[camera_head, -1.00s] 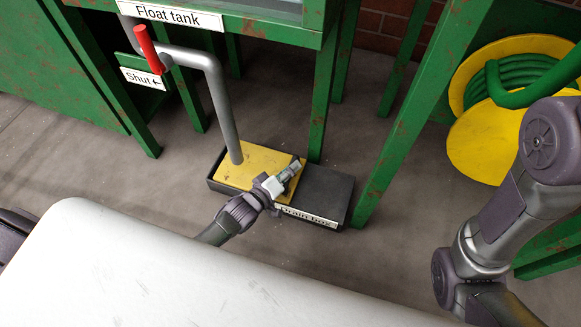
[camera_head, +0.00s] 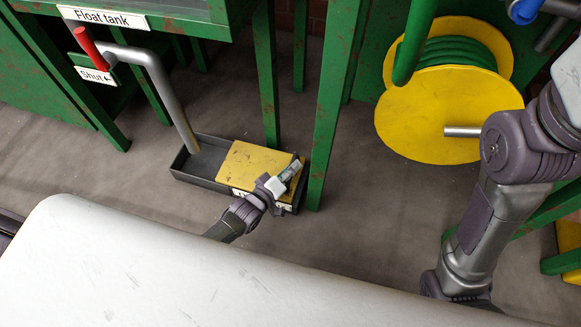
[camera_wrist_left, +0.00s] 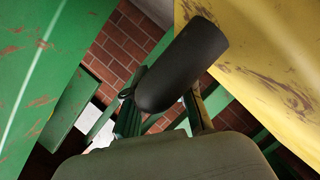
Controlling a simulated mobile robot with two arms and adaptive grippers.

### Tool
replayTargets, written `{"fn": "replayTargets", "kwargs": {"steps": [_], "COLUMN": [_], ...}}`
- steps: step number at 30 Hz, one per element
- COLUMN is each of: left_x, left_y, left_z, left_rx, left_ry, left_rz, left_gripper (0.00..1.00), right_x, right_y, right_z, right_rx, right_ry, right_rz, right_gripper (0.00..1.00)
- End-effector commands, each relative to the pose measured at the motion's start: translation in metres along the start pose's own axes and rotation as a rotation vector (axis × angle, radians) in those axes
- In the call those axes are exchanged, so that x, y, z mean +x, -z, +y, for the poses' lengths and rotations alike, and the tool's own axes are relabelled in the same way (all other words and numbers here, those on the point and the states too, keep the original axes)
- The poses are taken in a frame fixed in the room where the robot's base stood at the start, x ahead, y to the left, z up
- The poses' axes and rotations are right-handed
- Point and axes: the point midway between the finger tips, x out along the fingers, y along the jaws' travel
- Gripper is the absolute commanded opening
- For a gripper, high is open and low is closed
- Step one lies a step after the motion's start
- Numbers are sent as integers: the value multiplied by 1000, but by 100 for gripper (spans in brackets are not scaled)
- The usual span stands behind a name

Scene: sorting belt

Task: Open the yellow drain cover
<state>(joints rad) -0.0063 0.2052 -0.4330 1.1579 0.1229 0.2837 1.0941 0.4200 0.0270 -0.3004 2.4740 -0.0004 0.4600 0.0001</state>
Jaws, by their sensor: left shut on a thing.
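The yellow drain cover (camera_head: 250,162) lies over the right part of the black drain box (camera_head: 186,178) on the floor. The left part of the box is uncovered and shows its dark inside. My left gripper (camera_head: 287,174) is shut on the cover near its right end; the gripper hides the exact grip. In the left wrist view, a scuffed yellow surface (camera_wrist_left: 275,55) fills the upper right, beside a dark gripper finger (camera_wrist_left: 185,65). My right arm shows at the right, but its gripper is out of view.
A grey pipe (camera_head: 165,90) comes down into the left part of the box. A red-handled valve (camera_head: 88,45) with a "Shut" sign is at upper left. Green frame legs (camera_head: 332,110) stand behind and right of the box. A yellow hose reel (camera_head: 430,115) stands further right.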

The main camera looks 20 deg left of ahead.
Motion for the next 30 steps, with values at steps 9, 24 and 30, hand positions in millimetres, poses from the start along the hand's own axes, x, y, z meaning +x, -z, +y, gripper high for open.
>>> {"fn": "replayTargets", "kwargs": {"steps": [9, 24, 30], "left_x": [0, -35, -79], "left_y": [0, -1, -1], "left_z": [0, -2, -1], "left_rx": [-1, -2, -2], "left_ry": [0, 3, 2], "left_rz": [-1, -1, -3], "left_gripper": [48, 48, 48], "right_x": [0, 0, 0], "right_y": [0, 0, 0], "right_z": [0, 0, 0], "right_rx": [1, 0, 0], "right_ry": [0, -1, -1], "right_rz": [0, -1, 0], "right_gripper": [54, 54, 54]}}
